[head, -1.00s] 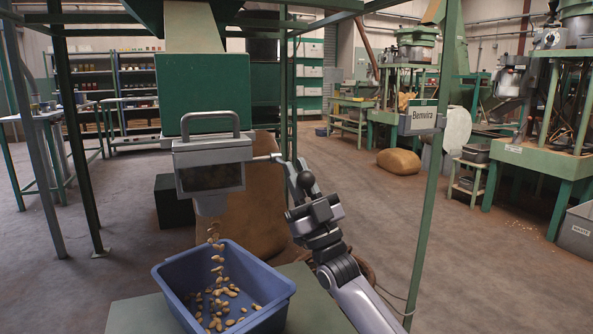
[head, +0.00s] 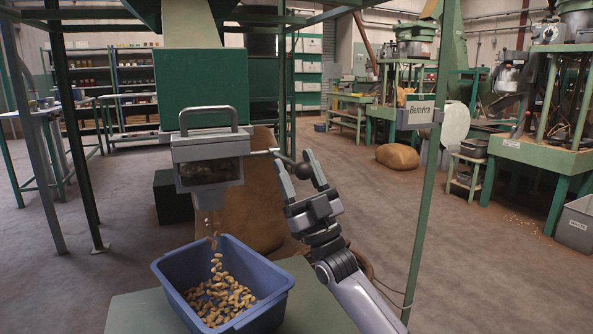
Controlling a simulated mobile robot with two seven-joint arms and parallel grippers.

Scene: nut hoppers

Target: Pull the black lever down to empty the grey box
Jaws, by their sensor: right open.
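The grey box (head: 180,153) with a top handle and front window hangs below a green hopper. Its contents show only dimly through the window. Nuts (head: 216,262) fall from its spout into the blue bin (head: 282,290), where a pile lies. The lever's rod leaves the box's right side, and its black ball knob (head: 302,171) shows at the right. My right gripper (head: 293,160) is open, with its fingers spread on either side of the knob. I cannot tell whether a finger touches it. My left gripper is not in view.
The blue bin stands on a green table (head: 130,312). A green post (head: 424,190) with a sign stands right of my right arm. A brown sack (head: 258,205) is behind the box. Open floor lies to the right.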

